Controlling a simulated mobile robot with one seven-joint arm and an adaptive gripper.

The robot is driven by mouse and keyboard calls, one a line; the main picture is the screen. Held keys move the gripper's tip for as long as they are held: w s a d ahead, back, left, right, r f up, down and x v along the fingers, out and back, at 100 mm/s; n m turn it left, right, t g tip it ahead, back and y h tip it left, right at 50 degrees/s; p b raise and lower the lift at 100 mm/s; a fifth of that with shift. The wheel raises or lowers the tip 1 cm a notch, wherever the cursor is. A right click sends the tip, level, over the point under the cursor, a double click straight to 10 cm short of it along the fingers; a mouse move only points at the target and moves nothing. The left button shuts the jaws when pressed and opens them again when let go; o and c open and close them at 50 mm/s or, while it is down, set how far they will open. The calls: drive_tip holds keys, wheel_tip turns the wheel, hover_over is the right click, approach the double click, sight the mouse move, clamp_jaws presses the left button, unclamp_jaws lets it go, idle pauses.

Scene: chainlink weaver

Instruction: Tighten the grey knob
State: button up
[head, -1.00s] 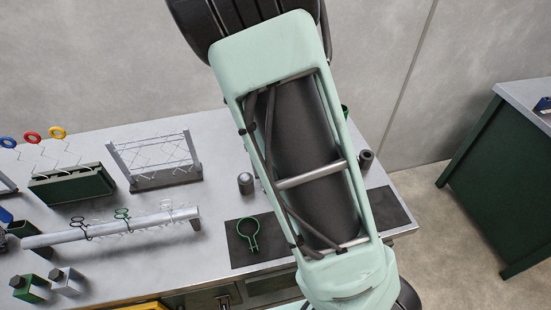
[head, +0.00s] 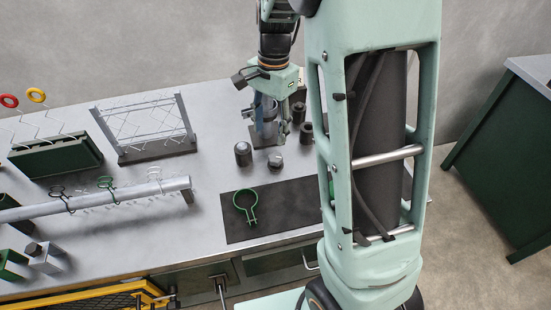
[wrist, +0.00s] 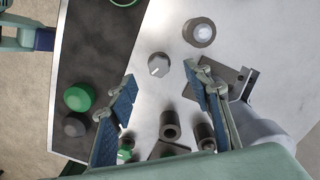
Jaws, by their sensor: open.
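A small grey knob (head: 276,162) with a pale mark on top stands on the grey bench, just behind the dark mat. It also shows in the wrist view (wrist: 158,66), near the line between my fingertips but beyond them. My gripper (head: 268,132) points down above the bench, behind the knob in the head view. In the wrist view my gripper (wrist: 161,80) is open, with its blue-padded fingers wide apart and nothing held between them. I cannot tell its exact height above the knob.
A dark cylinder with a lighter top (head: 243,153) stands left of the knob. Hollow dark cylinders (wrist: 170,125) and an angled bracket (wrist: 243,84) are close to my fingers. A green clamp ring (head: 245,202) lies on the dark mat (head: 285,205). A wire-mesh rack (head: 150,125) stands left.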

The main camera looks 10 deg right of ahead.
sight(275, 155)
drive_tip(key=f+n+b, duration=0.2)
drive_tip(key=f+n, duration=0.1)
drive_tip(key=n, duration=0.1)
drive_tip(key=d+f+n+b, duration=0.1)
drive_tip(key=f+n+b, duration=0.1)
drive_tip(key=n, duration=0.3)
drive_tip(key=f+n+b, duration=0.2)
drive_tip(key=f+n, duration=0.3)
drive_tip(key=shift+d+h, duration=0.2)
drive_tip(key=shift+h, duration=0.1)
drive_tip(key=c, duration=1.1)
drive_tip(key=shift+c, duration=0.2)
drive_tip(key=shift+m+p, duration=0.4)
drive_tip(key=shift+m, duration=2.5)
